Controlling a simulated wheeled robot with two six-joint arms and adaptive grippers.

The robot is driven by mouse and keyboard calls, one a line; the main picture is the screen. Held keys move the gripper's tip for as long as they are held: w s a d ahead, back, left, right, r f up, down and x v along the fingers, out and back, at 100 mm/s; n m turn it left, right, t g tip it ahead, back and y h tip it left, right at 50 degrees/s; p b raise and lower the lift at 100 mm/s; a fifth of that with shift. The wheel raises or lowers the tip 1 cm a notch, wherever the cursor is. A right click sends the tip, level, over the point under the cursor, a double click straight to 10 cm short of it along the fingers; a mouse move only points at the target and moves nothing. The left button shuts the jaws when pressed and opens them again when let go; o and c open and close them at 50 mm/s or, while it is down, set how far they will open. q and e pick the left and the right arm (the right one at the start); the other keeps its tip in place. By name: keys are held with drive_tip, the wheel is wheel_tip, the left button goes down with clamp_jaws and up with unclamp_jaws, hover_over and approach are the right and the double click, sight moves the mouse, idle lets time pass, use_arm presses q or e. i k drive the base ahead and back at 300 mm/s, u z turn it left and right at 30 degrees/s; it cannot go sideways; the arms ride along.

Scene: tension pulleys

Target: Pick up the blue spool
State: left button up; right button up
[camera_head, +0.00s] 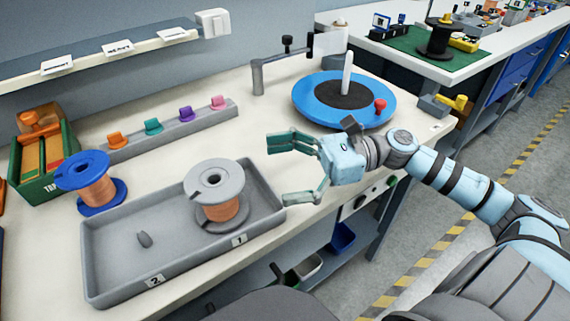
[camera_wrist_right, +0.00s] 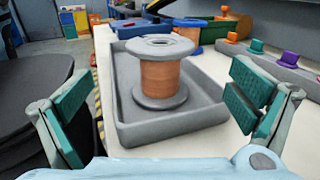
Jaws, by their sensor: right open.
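The blue spool (camera_head: 91,183), wound with copper wire, stands on the bench just beyond the back left corner of the grey tray (camera_head: 118,291). In the right wrist view part of the blue spool (camera_wrist_right: 186,35) shows behind the grey spool (camera_wrist_right: 160,75). The grey spool (camera_head: 216,196), also copper-wound, stands upright in the tray at the position marked 1. My right gripper (camera_head: 286,172) is open and empty, right of the tray and apart from both spools; its fingers also show in the right wrist view (camera_wrist_right: 160,115). My left gripper is not in view.
A green bin (camera_head: 64,166) with boxes stands behind the blue spool. A grey rail (camera_head: 170,134) with coloured pieces runs along the back. A blue turntable (camera_head: 310,100) with a white post stands at the right.

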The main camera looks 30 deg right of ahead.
sight(84, 173)
drive_tip(key=k, duration=1)
